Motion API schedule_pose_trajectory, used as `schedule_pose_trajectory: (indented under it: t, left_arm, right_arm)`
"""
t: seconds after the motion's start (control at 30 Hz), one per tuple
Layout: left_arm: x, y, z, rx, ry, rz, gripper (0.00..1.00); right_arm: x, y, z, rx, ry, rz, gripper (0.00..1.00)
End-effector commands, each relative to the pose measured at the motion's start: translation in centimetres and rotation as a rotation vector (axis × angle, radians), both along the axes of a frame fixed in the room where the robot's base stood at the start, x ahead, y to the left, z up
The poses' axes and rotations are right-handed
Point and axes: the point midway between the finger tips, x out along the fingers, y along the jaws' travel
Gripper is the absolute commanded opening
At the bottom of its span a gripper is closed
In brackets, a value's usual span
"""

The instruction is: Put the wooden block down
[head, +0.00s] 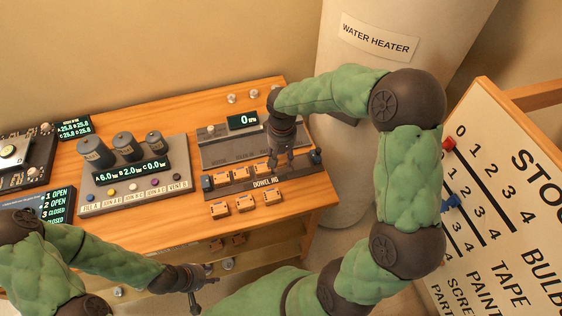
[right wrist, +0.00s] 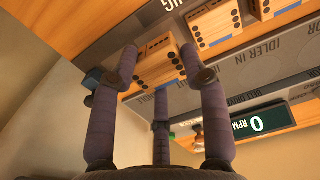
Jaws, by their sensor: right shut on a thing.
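My right gripper (head: 281,164) reaches down over the right part of the grey dowel jig (head: 241,186) on the wooden bench. In the right wrist view its fingers (right wrist: 158,72) are closed around a wooden block (right wrist: 152,58) with dark holes. I cannot tell whether this block rests on the jig or hangs just above it. In the head view the fingers largely hide it. Similar blocks stand in a row on the jig to its left, such as this one (head: 222,178). My left gripper (head: 205,286) is empty below the bench's front edge, fingers spread.
Several similar blocks (head: 244,203) lie in front of the jig. Behind it stands a grey machine with an RPM display (head: 243,121). A grey panel with three cylinders (head: 128,147) stands left. The water heater (head: 350,60) and a stock board (head: 500,190) are right.

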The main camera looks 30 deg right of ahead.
Motion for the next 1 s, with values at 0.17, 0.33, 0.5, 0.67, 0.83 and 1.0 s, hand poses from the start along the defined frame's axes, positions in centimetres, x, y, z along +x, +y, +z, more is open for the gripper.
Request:
schedule_pose_trajectory:
  t: [0.17, 0.33, 0.5, 0.67, 0.83, 1.0]
  left_arm:
    - [0.0, 0.0, -0.2, 0.0, 0.0, 0.0, 0.4]
    - [0.0, 0.0, -0.7, 0.0, 0.0, 0.0, 0.4]
    - [0.0, 0.0, -1.3, 0.0, 0.0, 0.0, 0.4]
    - [0.0, 0.0, -1.2, 0.0, 0.0, 0.0, 0.4]
    - [0.0, 0.0, -1.3, 0.0, 0.0, 0.0, 0.4]
    - [0.0, 0.0, -1.4, 0.0, 0.0, 0.0, 0.4]
  right_arm:
    - [0.7, -0.2, -0.7, 0.0, -0.002, 0.0, 0.21]
    - [1.2, -0.5, -2.4, 0.0, 0.002, -0.001, 0.21]
    - [1.2, -0.5, -4.5, 0.0, 0.0, 0.001, 0.21]
    - [1.2, -0.5, -4.5, 0.0, -0.002, 0.0, 0.21]
    - [1.2, -0.5, -4.7, 0.0, -0.001, 0.0, 0.21]
    - [1.2, -0.5, -4.9, 0.0, -0.001, 0.0, 0.56]
